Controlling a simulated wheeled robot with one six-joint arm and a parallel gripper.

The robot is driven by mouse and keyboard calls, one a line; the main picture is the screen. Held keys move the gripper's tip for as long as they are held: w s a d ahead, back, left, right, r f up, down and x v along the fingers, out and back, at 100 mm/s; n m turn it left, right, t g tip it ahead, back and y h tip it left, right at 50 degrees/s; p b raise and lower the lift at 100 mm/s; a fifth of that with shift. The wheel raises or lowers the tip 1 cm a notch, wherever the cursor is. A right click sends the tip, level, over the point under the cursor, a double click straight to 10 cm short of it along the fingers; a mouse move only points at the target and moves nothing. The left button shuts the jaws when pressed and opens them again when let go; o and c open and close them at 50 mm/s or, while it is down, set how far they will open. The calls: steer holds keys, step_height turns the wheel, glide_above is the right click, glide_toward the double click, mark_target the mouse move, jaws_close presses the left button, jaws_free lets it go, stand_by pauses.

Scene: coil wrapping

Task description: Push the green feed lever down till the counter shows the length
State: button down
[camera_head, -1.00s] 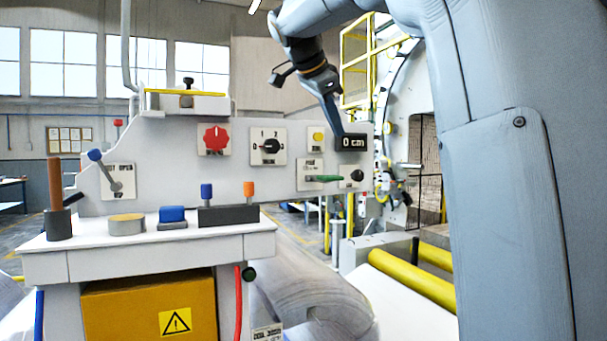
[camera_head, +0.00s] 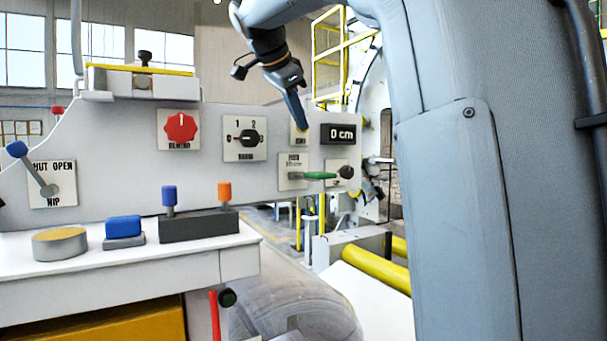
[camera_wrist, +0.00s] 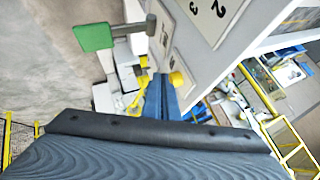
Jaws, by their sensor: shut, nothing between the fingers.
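The green feed lever (camera_head: 318,176) lies about level on its white plate at the lower right of the grey panel. Its flat green end (camera_wrist: 93,37) shows at the upper left of the wrist view. The counter (camera_head: 339,134) above it reads 0 cm. My gripper (camera_head: 301,127) is shut and empty, its blue fingers pointing down in front of the panel, left of the counter and above the lever. In the wrist view the fingertips (camera_wrist: 163,80) are beside a yellow button (camera_wrist: 177,78), apart from the lever. The head view shows the button mostly hidden behind them.
The panel also carries a red rewind knob (camera_head: 181,130), a black selector (camera_head: 245,138), a nip lever (camera_head: 34,170) and a black knob (camera_head: 346,172). A white table (camera_head: 120,275) with small blocks stands at front left. Yellow rollers (camera_head: 375,272) lie low at right.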

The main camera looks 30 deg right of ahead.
steer(key=shift+s+f+b, duration=0.15)
steer(key=shift+f+b, duration=1.6)
steer(key=shift+f, duration=0.35)
steer(key=shift+s+f+b, duration=0.15)
steer(key=shift+f+b, duration=1.55)
steer(key=shift+f, duration=0.4)
steer(key=shift+f, duration=0.1)
steer(key=shift+f+b, duration=0.35)
steer(key=shift+b, duration=0.25)
steer(key=shift+s+f+b, duration=0.1)
steer(key=shift+f+b, duration=0.45)
steer(key=shift+b, duration=0.15)
steer(key=shift+r+p, duration=0.85)
steer(key=shift+r, duration=0.2)
steer(key=shift+w+r+p, duration=0.15)
steer(key=shift+r+p, duration=0.9)
steer(key=shift+r, duration=0.2)
steer(key=shift+w+r+p, duration=0.1)
steer(key=shift+r+p, duration=0.9)
steer(key=shift+r, duration=0.25)
